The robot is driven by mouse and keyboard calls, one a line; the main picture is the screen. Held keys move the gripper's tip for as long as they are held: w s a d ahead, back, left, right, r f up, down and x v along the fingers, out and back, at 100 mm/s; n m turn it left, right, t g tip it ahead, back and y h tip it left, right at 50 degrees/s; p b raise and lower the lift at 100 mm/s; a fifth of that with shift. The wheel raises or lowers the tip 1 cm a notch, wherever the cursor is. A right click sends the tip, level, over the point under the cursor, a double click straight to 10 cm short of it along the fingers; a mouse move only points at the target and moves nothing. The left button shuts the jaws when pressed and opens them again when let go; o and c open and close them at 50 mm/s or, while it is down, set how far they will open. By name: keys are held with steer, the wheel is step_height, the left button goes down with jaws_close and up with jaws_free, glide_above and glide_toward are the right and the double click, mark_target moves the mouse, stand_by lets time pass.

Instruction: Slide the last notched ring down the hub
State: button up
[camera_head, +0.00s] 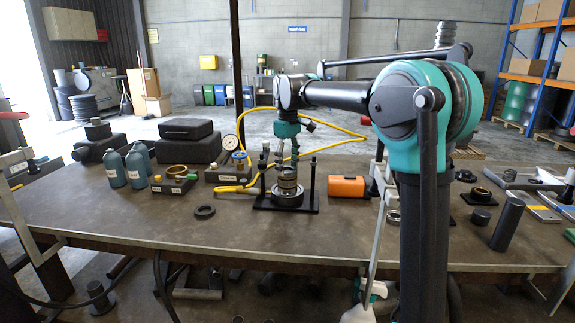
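The hub (287,198) stands upright on a black fixture plate (264,207) near the middle of the bench. A stack of rings (287,180) with brownish edges sits around its upper part. My gripper (280,168) points down directly above the stack, with its dark fingers spread at either side of the top. At this size I cannot tell whether the fingers touch a ring or hold one. The notches and the top of the hub are too small or hidden to make out.
Two upright black posts (313,180) flank the hub closely. A yellow hose (262,165) with a gauge loops beside it. An orange tool (346,187) lies to the right. The front left of the bench is clear.

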steer(key=o, duration=0.5)
steer(key=shift+c, duration=0.2)
steer(key=shift+r, duration=0.1)
step_height(320, 180, up, 19)
stand_by(0.7)
step_height(320, 180, down, 10)
stand_by(0.8)
steer(key=shift+r, duration=0.2)
